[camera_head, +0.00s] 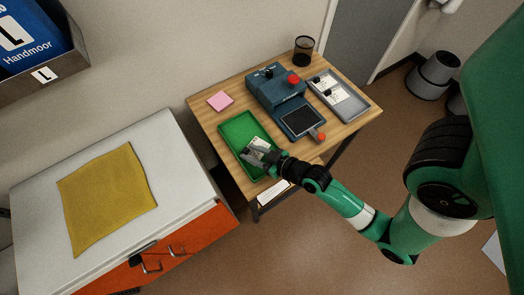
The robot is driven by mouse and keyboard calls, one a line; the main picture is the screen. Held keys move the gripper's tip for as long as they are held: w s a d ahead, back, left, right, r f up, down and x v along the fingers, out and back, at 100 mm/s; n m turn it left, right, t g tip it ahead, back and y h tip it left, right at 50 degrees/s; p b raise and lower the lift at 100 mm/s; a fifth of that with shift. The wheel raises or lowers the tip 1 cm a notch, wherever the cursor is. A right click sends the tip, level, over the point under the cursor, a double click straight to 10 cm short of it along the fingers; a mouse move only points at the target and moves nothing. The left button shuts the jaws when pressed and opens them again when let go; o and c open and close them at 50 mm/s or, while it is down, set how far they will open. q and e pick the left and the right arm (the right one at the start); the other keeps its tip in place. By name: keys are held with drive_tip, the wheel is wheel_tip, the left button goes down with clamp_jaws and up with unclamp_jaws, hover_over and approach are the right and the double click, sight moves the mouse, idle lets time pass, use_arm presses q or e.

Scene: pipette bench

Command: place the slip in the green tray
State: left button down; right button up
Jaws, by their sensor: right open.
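The green tray (234,133) lies on the left part of the wooden table. A white slip with dark marks (259,142) is in or just over the tray's right side, partly hidden by my right gripper. My right gripper (254,150) is open at the slip, over the tray's lower right part. I cannot tell whether its fingers touch the slip. My left gripper is out of view.
A blue device (276,88) with a red button and a red-tipped lever stands right of the tray. A grey tray (354,108) holds more slips. Pink notes (220,101) and a black mesh cup (303,51) are on the table. A white cabinet (180,165) with a yellow cloth (106,197) stands left.

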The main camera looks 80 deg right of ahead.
drive_tip(key=v, duration=0.6)
drive_tip(key=shift+s+p, duration=0.2)
drive_tip(key=shift+p, duration=0.1)
drive_tip(key=v, duration=0.1)
drive_tip(key=b+v, duration=0.1)
drive_tip(key=v, duration=0.2)
drive_tip(key=shift+s+f, duration=0.15)
drive_tip(key=shift+f, duration=0.1)
drive_tip(key=shift+s+a+r+b, duration=0.3)
drive_tip(key=shift+r+b, duration=0.1)
drive_tip(key=shift+r, duration=0.15)
drive_tip(key=shift+w, duration=0.1)
